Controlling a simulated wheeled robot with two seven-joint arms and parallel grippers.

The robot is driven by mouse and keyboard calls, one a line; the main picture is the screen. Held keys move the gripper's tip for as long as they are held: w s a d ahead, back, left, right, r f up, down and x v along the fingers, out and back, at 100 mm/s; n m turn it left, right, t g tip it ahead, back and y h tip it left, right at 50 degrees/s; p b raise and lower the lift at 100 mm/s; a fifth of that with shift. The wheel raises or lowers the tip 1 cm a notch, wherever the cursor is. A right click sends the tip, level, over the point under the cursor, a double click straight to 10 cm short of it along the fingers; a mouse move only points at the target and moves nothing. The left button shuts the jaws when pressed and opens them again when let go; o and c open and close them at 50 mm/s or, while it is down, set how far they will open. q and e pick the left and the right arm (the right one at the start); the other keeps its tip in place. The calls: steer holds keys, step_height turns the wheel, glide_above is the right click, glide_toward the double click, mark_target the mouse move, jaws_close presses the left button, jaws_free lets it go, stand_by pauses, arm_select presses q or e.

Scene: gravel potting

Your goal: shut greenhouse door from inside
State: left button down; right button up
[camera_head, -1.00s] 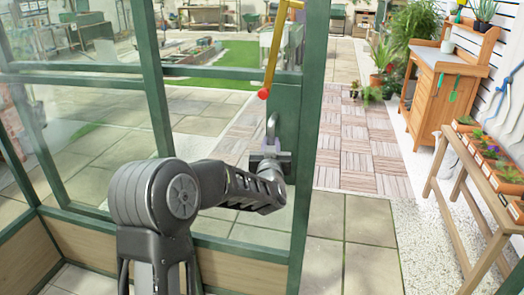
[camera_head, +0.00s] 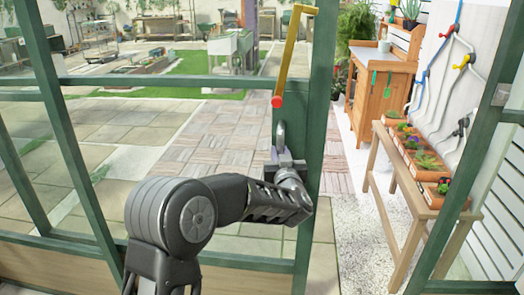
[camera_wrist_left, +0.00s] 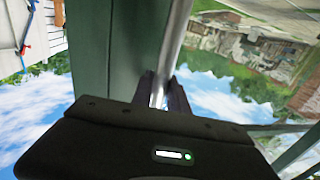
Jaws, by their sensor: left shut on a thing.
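The greenhouse door (camera_head: 318,130) is a green frame with glass panes, standing in front of me and partly open. A gap shows between its right edge and the green door post (camera_head: 463,215) at the right. A grey metal pull handle (camera_head: 281,134) is on the door's edge stile. My left gripper (camera_head: 284,163) is shut on the lower part of this handle. In the left wrist view the handle bar (camera_wrist_left: 172,50) runs down between the fingers, which are partly hidden by the gripper body. My right gripper is not in view.
A yellow bar with a red end (camera_head: 291,55) is on the door above the handle. Beyond the gap stand a wooden bench with potted plants (camera_head: 400,170) and an orange potting cabinet (camera_head: 380,90). Paving and gravel lie outside.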

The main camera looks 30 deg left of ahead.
arm_select(q)
steer(key=w+d+p, duration=0.1)
steer(key=w+d, duration=0.1)
steer(key=d, duration=0.4)
steer(key=w+d+p, duration=0.1)
steer(key=w+d, duration=0.1)
steer(key=d, duration=0.5)
steer(key=shift+w, duration=0.3)
steer(key=c, duration=1.3)
jaws_free()
steer(key=b+v, duration=0.1)
steer(key=v, duration=0.6)
steer(key=shift+s+d, duration=0.2)
steer(key=shift+s, duration=0.15)
